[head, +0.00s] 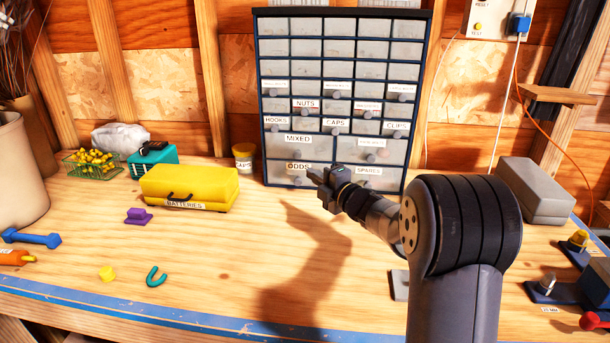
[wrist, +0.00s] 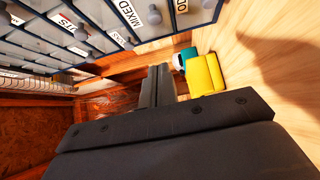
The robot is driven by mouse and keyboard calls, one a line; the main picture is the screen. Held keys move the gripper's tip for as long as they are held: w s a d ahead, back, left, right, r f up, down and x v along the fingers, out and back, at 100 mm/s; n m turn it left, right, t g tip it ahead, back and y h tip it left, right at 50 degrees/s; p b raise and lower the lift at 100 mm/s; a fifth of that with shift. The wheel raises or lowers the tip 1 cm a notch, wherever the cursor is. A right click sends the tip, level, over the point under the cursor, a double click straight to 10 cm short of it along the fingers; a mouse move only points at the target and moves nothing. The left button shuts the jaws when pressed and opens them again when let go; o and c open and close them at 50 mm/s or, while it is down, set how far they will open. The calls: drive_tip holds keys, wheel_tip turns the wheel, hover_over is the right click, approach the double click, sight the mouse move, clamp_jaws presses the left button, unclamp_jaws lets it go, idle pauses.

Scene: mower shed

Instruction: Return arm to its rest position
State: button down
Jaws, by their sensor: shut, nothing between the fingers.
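My gripper (head: 318,182) is at the end of my raised arm, in front of the lower drawers of the drawer cabinet (head: 345,22) in the head view. Its fingers are shut and hold nothing. In the wrist view the closed fingers (wrist: 158,85) point past the tilted cabinet front (wrist: 85,30) towards the bench. The gripper is above the wooden bench (head: 220,245) and casts a shadow on it. I cannot tell whether there is a gap between the fingertips and the cabinet.
A yellow batteries box (head: 190,187) stands left of the gripper, with a teal box (head: 152,158) behind it. A purple piece (head: 138,216), a yellow piece (head: 107,273) and a teal hook (head: 155,276) lie at front left. A grey box (head: 535,190) stands at right. The front middle is clear.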

drive_tip(key=v, duration=0.3)
drive_tip(key=shift+s, duration=0.1)
